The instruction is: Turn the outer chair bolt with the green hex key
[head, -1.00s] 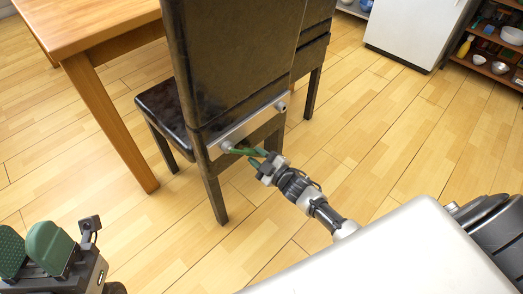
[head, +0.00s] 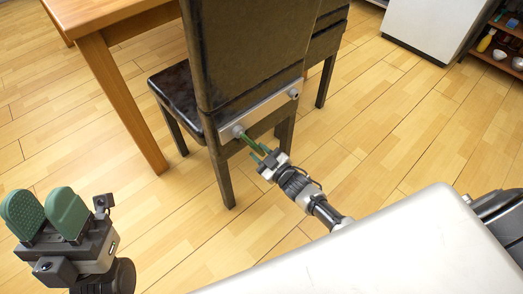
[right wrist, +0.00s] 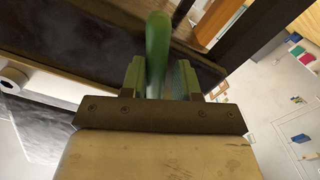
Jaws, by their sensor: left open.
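The dark chair (head: 250,55) stands with its back toward me. A metal bar (head: 262,113) across its back carries a bolt at the left end (head: 238,131) and another at the right end (head: 293,95). The green hex key (head: 251,142) runs from the left-end bolt down to my right gripper (head: 265,156). In the right wrist view the key (right wrist: 157,50) stands between the two green fingers, which look closed on it. The key's tip at the bolt is too small to judge. My left gripper (head: 46,215) is open and empty at the lower left, well away from the chair.
A wooden table (head: 100,22) stands behind the chair at the left. A white cabinet (head: 425,25) and a shelf with dishes (head: 500,50) are at the back right. The floor (head: 400,130) right of the chair is clear.

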